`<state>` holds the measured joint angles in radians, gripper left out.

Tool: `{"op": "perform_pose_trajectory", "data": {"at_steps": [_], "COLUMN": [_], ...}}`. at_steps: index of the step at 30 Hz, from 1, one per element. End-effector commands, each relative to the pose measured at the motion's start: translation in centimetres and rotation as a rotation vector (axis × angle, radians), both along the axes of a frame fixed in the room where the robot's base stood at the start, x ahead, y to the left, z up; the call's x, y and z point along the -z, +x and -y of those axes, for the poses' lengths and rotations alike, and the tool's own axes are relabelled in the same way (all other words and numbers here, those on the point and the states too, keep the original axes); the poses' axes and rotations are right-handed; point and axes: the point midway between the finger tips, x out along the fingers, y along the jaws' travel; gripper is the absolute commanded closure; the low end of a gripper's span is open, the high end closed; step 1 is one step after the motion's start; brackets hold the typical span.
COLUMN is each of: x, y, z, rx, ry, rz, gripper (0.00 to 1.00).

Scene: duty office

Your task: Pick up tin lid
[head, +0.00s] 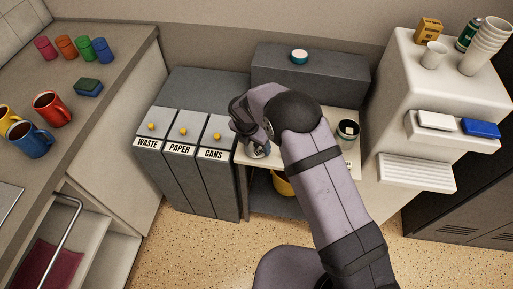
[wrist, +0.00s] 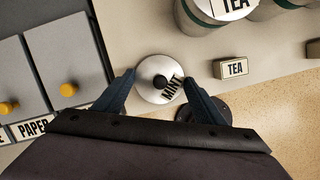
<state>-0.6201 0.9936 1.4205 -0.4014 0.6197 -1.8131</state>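A round pale lid (wrist: 152,91) with a dark knob and the label MINT lies below my gripper (wrist: 158,76) in the wrist view. My gripper's two fingers are spread, one on each side of the lid. I cannot tell whether they touch its rim or how far above it they are. In the head view a tin (head: 257,151) shows partly under my wrist on the pale counter; my arm hides most of the fingers. A larger tin (wrist: 207,16) labelled TEA stands at the top of the wrist view.
A small TEA sign (wrist: 231,68) stands right of the lid. A dark disc (wrist: 215,107) is partly behind the right finger. Bins (head: 180,140) with yellow knobs stand to the left.

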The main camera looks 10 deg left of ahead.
Motion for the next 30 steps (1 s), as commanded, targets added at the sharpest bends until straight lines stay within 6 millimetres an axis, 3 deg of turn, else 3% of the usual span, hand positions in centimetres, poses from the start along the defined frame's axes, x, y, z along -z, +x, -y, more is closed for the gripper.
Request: {"op": "perform_pose_trajectory", "data": {"at_steps": [13,30], "x": [-1.1,-9.3], "y": [0.0,0.1], "z": [0.0,0.0], "rx": [0.001,-0.001], "ry": [0.001,0.001], "rz": [0.001,0.002], "gripper": [0.57,0.57]}}
